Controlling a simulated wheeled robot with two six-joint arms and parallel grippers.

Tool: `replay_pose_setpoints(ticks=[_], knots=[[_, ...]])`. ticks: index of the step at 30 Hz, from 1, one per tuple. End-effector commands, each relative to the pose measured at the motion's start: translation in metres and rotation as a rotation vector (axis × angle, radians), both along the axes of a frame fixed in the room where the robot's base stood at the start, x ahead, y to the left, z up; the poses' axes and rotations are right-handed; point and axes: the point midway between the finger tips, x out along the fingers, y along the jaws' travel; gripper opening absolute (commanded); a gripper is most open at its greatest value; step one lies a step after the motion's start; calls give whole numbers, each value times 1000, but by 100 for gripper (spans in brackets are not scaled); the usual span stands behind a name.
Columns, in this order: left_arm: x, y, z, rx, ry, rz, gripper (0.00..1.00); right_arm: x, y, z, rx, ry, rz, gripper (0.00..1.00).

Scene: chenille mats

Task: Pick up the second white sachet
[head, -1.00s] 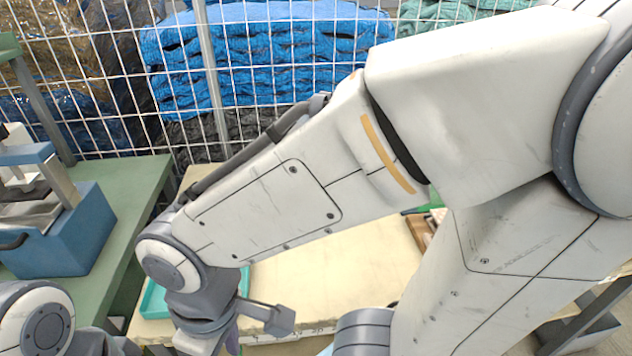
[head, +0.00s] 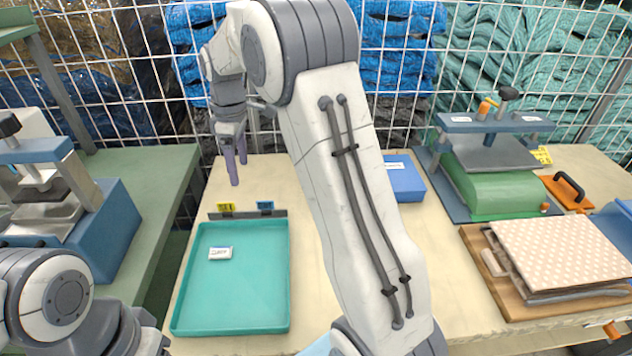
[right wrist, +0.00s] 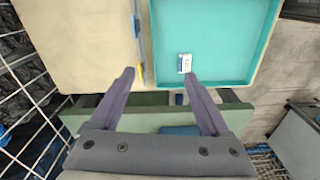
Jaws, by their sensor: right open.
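One small white sachet (head: 220,253) with dark print lies flat in the teal tray (head: 280,290), toward its left side. The sachet also shows in the right wrist view (right wrist: 184,63), near the end of one finger in the picture. My right gripper (head: 238,170) is open and empty, pointing down above the table's back edge, behind the tray and apart from it. Its two fingers also show spread in the right wrist view (right wrist: 158,73). I see no other white sachet. My left gripper is out of view; only part of that arm shows at the lower left.
A strip with a yellow tag (head: 226,208) and a blue tag (head: 265,206) stands behind the tray. A blue box (head: 404,180), a press (head: 490,125) and a patterned mat (head: 565,250) are to the right. Wire mesh (head: 130,110) rises behind.

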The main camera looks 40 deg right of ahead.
Motion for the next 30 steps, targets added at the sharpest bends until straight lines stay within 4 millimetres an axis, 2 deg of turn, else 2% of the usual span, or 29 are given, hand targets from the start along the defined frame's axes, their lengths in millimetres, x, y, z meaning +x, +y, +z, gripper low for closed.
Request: replay_pose_setpoints(ticks=[1,3,6,9,12,16,24,30], knots=[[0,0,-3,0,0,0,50,20,-46,-15,-6,6,2,80],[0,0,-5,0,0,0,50,37,-101,-30,-13,8,33,80],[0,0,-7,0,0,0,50,45,-171,-50,-20,13,73,80],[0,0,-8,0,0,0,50,43,-222,-66,-26,17,105,80],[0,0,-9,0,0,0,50,39,-254,-76,-30,19,127,80],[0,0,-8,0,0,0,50,36,-268,-89,-30,22,142,80],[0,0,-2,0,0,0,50,36,-267,-130,-30,22,145,80],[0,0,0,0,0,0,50,36,-267,-145,-30,21,144,80]])
